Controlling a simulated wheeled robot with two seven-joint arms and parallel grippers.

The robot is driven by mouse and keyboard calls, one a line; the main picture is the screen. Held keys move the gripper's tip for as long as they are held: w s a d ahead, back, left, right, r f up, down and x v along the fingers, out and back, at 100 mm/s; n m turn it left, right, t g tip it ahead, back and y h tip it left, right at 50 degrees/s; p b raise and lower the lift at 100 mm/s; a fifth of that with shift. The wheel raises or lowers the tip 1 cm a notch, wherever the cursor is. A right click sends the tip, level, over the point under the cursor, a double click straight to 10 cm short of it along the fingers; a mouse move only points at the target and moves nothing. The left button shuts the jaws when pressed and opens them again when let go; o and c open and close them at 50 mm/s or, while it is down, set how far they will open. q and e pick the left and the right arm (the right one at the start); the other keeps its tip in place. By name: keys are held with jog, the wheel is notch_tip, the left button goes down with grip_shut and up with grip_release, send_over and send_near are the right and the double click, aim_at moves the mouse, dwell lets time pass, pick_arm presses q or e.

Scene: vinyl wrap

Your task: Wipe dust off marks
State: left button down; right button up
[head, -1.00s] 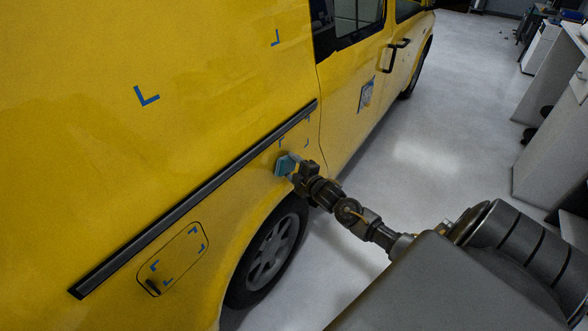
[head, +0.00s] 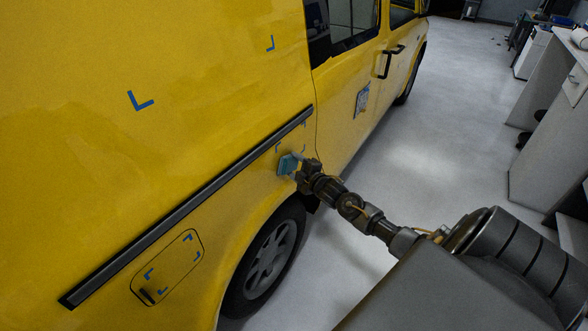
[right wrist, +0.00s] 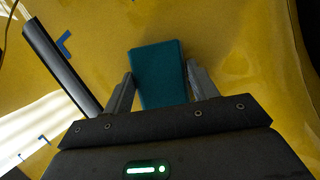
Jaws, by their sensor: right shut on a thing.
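My right gripper (head: 299,169) is shut on a teal cloth or pad (head: 287,164) and holds it at the van's yellow side, above the rear wheel. In the right wrist view the teal pad (right wrist: 157,74) sits between the two fingers (right wrist: 160,92), with the yellow panel behind it. I cannot tell whether it touches the panel. Blue corner marks (head: 304,147) lie close around the pad, partly hidden by it. Other blue corner marks sit on the upper panel (head: 140,101), near the window (head: 270,43) and on the fuel flap (head: 168,266). My left gripper is not in view.
A dark trim strip (head: 190,208) runs along the van's side just above the pad. The rear wheel (head: 268,258) is below. Grey floor (head: 420,150) is clear to the right, with white cabinets (head: 550,140) beyond.

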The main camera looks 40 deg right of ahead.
aim_at(286, 171)
jog(key=shift+s+a+r+p, duration=0.15)
jog(key=shift+a+p, duration=0.2)
jog(key=shift+a, duration=0.3)
jog(key=shift+s+a+f+p, duration=0.1)
jog(key=shift+a+p, duration=0.25)
jog(key=shift+a, duration=0.25)
jog(key=shift+c, duration=0.3)
jog(key=shift+s+a, duration=0.15)
jog(key=shift+a, duration=0.6)
jog(key=shift+c, duration=0.4)
jog(key=shift+s+d+p, duration=0.1)
jog(key=shift+s+p, duration=0.4)
jog(key=shift+p, duration=0.15)
jog(key=s, duration=0.2)
jog(key=s+d+p, duration=0.1)
jog(key=shift+s+d+p, duration=0.15)
jog(key=shift+s+p, duration=0.15)
jog(key=shift+s, duration=0.05)
jog(key=shift+s+d, duration=0.15)
jog(key=shift+s, duration=0.35)
jog(key=shift+s+d+p, duration=0.25)
jog(key=shift+s+p, duration=0.15)
jog(key=shift+s, duration=0.35)
jog(key=shift+s+d+p, duration=0.2)
jog(key=shift+s+p, duration=0.15)
jog(key=shift+s, duration=0.35)
